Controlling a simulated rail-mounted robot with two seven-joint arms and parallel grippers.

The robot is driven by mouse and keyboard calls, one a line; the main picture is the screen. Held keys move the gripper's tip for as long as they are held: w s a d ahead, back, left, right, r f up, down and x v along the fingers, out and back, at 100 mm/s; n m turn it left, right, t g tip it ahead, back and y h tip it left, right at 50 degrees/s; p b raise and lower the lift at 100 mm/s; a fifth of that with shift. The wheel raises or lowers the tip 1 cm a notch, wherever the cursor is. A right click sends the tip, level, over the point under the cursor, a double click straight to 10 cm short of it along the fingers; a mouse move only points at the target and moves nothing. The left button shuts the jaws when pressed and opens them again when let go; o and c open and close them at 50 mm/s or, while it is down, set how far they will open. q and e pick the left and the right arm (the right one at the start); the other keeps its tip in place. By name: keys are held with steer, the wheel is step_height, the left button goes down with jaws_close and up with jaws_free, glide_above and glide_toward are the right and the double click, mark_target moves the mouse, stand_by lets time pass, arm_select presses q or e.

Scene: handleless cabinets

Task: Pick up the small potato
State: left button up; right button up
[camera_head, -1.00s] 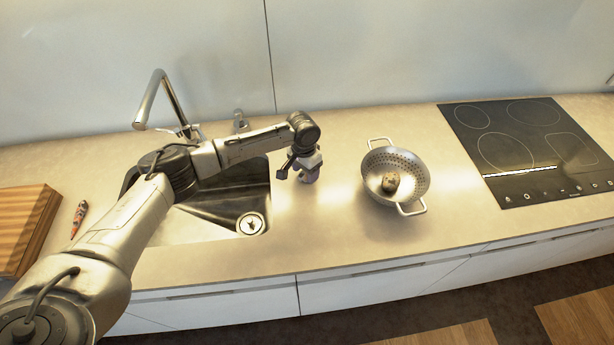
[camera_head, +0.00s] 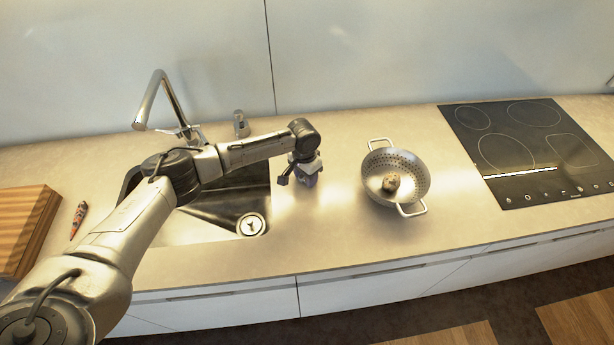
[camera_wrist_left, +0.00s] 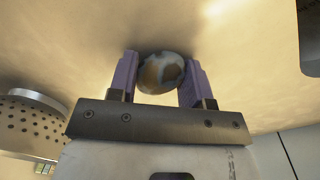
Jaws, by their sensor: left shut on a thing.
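The small potato (camera_wrist_left: 162,72) is brown with pale and grey patches. In the left wrist view it sits between the two purple fingers of my left gripper (camera_wrist_left: 160,75), which touch it on both sides. In the head view my left gripper (camera_head: 307,181) points down at the counter, just right of the sink, and hides the potato. I cannot tell whether the potato still touches the counter. My right gripper is not in view.
A metal colander (camera_head: 408,165) with another potato (camera_head: 391,182) in it stands right of my left gripper. Its rim also shows in the wrist view (camera_wrist_left: 35,97). The sink (camera_head: 200,232) lies left, the cooktop (camera_head: 530,150) far right. The counter between gripper and colander is clear.

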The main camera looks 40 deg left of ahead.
arm_select(q)
steer(key=shift+r, duration=0.15)
steer(key=shift+r, duration=0.6)
step_height(320, 180, up, 3)
steer(key=shift+f+p, duration=0.2)
steer(key=shift+p, duration=0.15)
steer(key=w+d+r, duration=0.4)
steer(key=d+r, duration=0.3)
steer(key=d, duration=0.4)
steer(key=shift+w+p, duration=0.1)
steer(key=shift+p, duration=0.2)
